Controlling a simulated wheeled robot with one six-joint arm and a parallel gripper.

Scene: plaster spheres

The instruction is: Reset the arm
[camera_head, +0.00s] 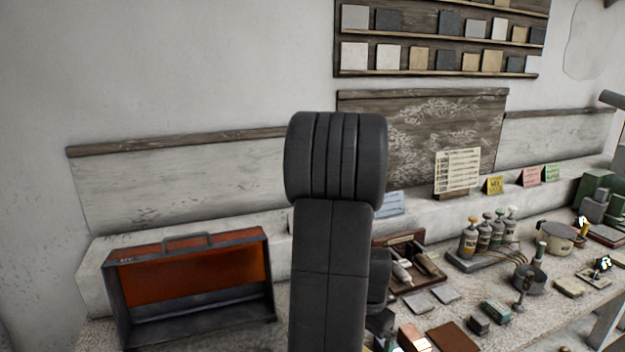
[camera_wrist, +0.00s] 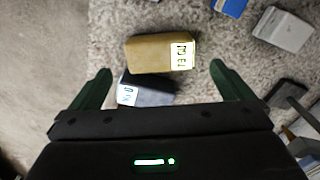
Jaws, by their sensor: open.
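My arm (camera_head: 330,250) rises through the middle of the head view and hides part of the bench behind it. My gripper (camera_wrist: 160,85) shows in the wrist view with its two dark green fingers spread wide and nothing held between them. A tan block with a label (camera_wrist: 150,52) lies on the speckled bench top just beyond the fingertips. A dark grey block with a white label (camera_wrist: 146,90) lies closer, partly hidden by the gripper body. The gripper is not visible in the head view.
An open case with an orange lining (camera_head: 190,274) stands at the left of the bench (camera_head: 545,300). A wooden tray (camera_head: 425,277) and a rack of bottles (camera_head: 487,238) stand right of my arm. Several small blocks lie along the front. A blue block (camera_wrist: 231,6) and a grey block (camera_wrist: 283,29) lie upper right.

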